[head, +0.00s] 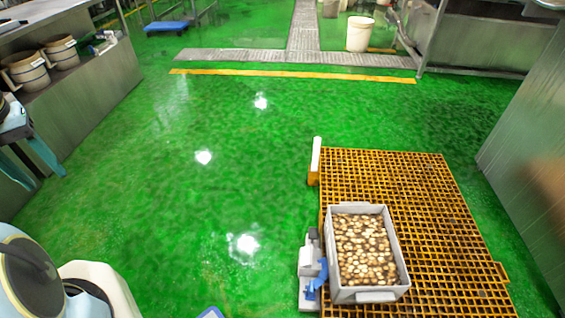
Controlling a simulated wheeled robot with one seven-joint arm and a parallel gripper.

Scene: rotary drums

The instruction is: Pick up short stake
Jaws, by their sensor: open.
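A short white upright piece with an orange lower part (315,160) stands at the far left corner of the orange grating; it may be the short stake, but I cannot be sure. My gripper (46,180) is at the left edge of the head view, with two light blue fingers spread apart and nothing seen between them. It is well to the left of the white piece, with green floor between.
The orange grating (440,220) carries a grey crate (343,294) full of small round brown items. A grey device with a blue part (311,270) is beside the crate. Steel counters flank both sides, with buckets (26,72) on the left. The middle floor (200,200) is clear.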

